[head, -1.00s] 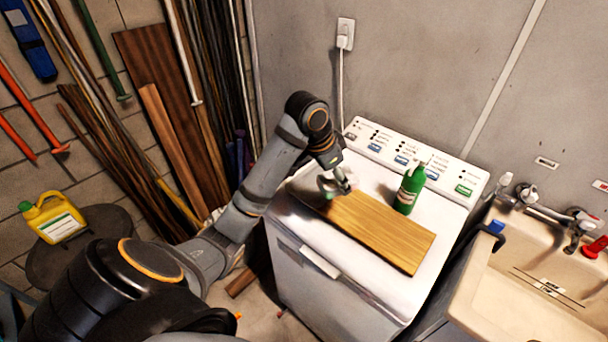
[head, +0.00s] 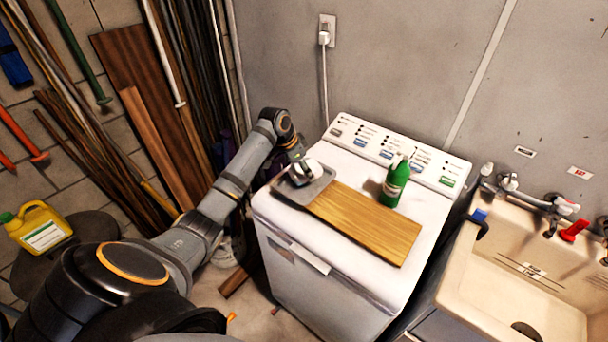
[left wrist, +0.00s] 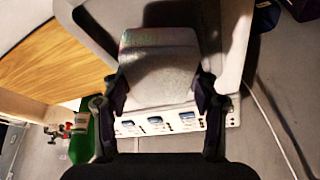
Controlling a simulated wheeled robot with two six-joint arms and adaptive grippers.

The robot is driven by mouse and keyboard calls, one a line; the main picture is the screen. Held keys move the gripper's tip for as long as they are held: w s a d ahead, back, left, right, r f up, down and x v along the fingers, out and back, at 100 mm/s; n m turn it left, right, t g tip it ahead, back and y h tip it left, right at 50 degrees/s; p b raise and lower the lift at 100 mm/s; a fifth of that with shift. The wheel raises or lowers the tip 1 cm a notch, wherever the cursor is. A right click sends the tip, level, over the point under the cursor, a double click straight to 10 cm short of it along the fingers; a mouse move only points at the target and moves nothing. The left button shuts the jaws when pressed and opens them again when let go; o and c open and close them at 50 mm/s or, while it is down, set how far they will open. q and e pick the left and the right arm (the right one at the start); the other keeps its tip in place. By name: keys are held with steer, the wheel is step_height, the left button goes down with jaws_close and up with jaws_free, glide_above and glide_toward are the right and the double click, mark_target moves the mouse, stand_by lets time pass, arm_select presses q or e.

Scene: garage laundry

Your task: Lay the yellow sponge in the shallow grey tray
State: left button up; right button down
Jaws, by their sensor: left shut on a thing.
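My left gripper (head: 301,172) is over the shallow grey tray (head: 288,196), at the left end of the washing machine's top. It is shut on a pale grey-white block (left wrist: 160,68), seen between its two fingers in the left wrist view. The block shows no yellow there. I cannot tell whether the block touches the tray floor. No plainly yellow sponge shows. My right gripper is in neither view.
A wooden board (head: 365,222) lies right of the tray on the washing machine (head: 300,236). A green bottle (head: 394,184) stands behind the board. A sink (head: 515,270) is to the right. A yellow jug (head: 40,228) and leaning planks (head: 150,120) are left.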

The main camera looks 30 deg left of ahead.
arm_select(q)
step_height(320, 180, down, 2)
steer(key=shift+f+p, duration=0.2)
steer(key=shift+p, duration=0.5)
steer(key=shift+f, duration=0.25)
steer(key=shift+f, duration=0.1)
steer(key=o, duration=0.8)
